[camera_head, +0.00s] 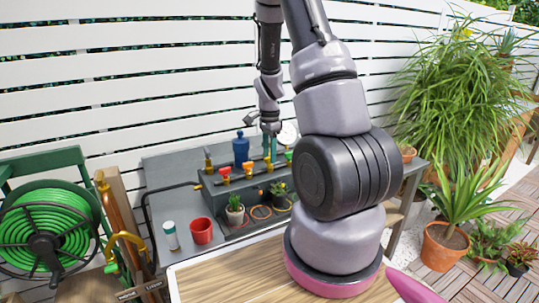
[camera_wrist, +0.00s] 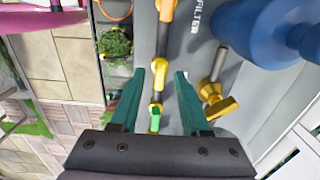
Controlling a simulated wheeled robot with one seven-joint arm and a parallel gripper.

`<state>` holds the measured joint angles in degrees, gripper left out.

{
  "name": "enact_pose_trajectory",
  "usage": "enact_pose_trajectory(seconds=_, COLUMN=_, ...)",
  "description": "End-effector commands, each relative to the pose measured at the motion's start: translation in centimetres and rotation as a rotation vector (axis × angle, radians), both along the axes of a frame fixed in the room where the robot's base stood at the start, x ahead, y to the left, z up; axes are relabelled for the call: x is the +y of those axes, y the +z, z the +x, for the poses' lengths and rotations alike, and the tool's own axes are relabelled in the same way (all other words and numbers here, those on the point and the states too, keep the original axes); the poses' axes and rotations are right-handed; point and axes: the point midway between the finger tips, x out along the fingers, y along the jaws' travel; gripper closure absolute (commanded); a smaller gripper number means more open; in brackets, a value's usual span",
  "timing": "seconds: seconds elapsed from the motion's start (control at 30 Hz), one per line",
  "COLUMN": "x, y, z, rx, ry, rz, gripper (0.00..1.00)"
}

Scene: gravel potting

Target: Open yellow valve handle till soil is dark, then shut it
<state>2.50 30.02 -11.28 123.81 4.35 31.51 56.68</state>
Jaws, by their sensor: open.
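The yellow valve handle (camera_wrist: 158,77) lies close to my fingertips in the wrist view, near the left one; I cannot tell whether they touch. My gripper (camera_wrist: 170,70) is open, with its two teal fingers apart and nothing held. It also shows in the head view (camera_head: 270,146), pointing down over the valve row. A green handle (camera_wrist: 154,121) lies between the finger bases, and an orange handle (camera_wrist: 166,9) is at the top. A small potted plant (camera_wrist: 115,44) is left of the valves. Its soil is mostly hidden by leaves, so its shade is unclear.
A blue filter housing (camera_wrist: 262,28) stands right of my fingers in the wrist view, with a brass fitting (camera_wrist: 216,102) beside it. In the head view, a red cup (camera_head: 201,231) and a white-and-green can (camera_head: 170,236) stand at the bench's front left. A green hose reel (camera_head: 45,235) is further left.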

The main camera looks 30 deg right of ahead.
Motion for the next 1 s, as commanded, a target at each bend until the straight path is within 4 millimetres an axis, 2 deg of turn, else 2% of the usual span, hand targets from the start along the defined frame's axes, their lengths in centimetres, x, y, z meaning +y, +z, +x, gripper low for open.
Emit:
enact_pose_trajectory(seconds=0.3, x=0.02, y=-0.34, z=-0.01, rx=0.0, ry=0.0, rz=0.0, gripper=0.54)
enact_pose_trajectory(seconds=0.37, x=0.01, y=-0.34, z=-0.01, rx=0.0, ry=0.0, rz=0.0, gripper=0.73)
enact_pose_trajectory(seconds=0.43, x=0.01, y=-0.33, z=-0.01, rx=0.0, ry=0.0, rz=0.0, gripper=1.0)
enact_pose_trajectory(seconds=0.77, x=0.0, y=-0.3, z=0.0, rx=0.0, ry=0.014, rz=0.0, gripper=1.0)
enact_pose_trajectory(seconds=1.0, x=-0.06, y=-0.28, z=0.01, rx=-0.001, ry=0.113, rz=-0.001, gripper=1.0)
